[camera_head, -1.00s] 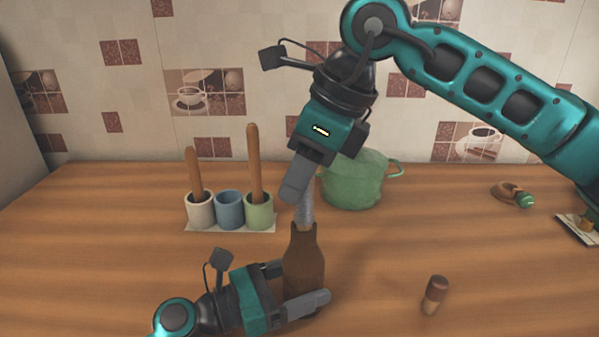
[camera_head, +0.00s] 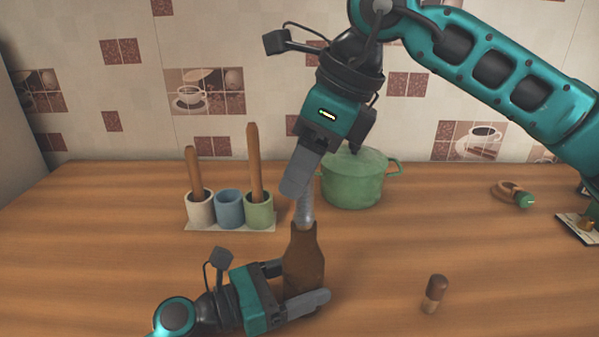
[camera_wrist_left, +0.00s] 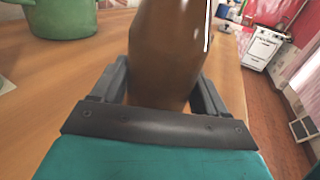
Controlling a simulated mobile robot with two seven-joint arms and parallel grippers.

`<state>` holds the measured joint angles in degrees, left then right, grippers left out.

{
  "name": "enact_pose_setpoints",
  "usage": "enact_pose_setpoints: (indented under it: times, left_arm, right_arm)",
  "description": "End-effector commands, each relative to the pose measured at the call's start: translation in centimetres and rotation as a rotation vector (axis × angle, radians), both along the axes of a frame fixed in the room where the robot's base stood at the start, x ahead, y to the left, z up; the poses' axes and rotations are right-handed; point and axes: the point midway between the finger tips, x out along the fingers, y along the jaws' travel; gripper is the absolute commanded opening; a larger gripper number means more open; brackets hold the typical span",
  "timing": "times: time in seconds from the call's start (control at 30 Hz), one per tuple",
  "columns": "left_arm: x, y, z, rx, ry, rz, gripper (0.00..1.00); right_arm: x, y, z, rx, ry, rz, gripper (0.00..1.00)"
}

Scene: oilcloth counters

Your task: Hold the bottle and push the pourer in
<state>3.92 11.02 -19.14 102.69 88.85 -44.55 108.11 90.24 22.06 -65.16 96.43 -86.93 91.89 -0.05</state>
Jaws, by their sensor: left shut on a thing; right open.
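The brown bottle (camera_head: 304,262) stands upright on the wooden counter. My left gripper (camera_head: 300,283) is shut around its body; the left wrist view shows the bottle (camera_wrist_left: 168,55) between the two fingers. The grey metallic pourer (camera_head: 305,208) is at the bottle's mouth, its lower end meeting the neck; how deep it sits I cannot tell. My right gripper (camera_head: 298,180) is open, pointing down right at the pourer's upper part. Its fingers hide the pourer's top, and I cannot tell whether they touch it.
A holder with three cups (camera_head: 229,209), two with wooden sticks, stands behind left. A green lidded pot (camera_head: 352,182) is behind the bottle. A small brown stopper-like piece (camera_head: 435,293) stands to the right. A brown and green item (camera_head: 512,194) lies farther right. The counter between is clear.

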Motion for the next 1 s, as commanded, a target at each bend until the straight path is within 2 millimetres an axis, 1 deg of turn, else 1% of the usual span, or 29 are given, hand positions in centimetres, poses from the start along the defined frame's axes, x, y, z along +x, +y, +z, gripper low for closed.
enact_pose_setpoints:
  times: [0.03, 0.1, 0.3, 0.4, 0.5, 0.67, 1.0]
  left_arm:
    - [0.0, 0.0, 0.0, 0.001, 0.0, 0.001, 0.2]
    - [0.0, 0.0, 0.0, 0.001, 0.0, 0.001, 0.2]
    - [0.0, 0.0, -0.1, 0.001, 0.0, 0.001, 0.2]
    - [0.0, 0.0, -0.1, 0.001, 0.0, 0.001, 0.2]
    - [0.0, 0.0, -0.1, 0.001, 0.0, 0.0, 0.2]
    - [0.0, 0.0, -0.1, 0.001, 0.0, 0.0, 0.2]
    - [0.0, 0.0, 0.0, 0.001, 0.0, 0.0, 0.2]
  right_arm:
    - [0.0, -0.4, 1.0, 0.001, -0.005, -0.002, 0.55]
    - [-0.2, -1.0, 2.5, 0.001, -0.006, -0.002, 0.55]
    - [-0.6, -2.6, 6.4, 0.001, -0.005, -0.003, 0.55]
    - [-0.8, -3.2, 7.9, 0.0, -0.004, -0.002, 0.55]
    - [-1.0, -3.6, 9.0, 0.001, -0.002, -0.002, 0.55]
    - [-1.1, -3.9, 9.6, -0.001, -0.001, 0.0, 0.55]
    - [-1.1, -3.9, 9.6, 0.0, -0.001, 0.0, 0.55]
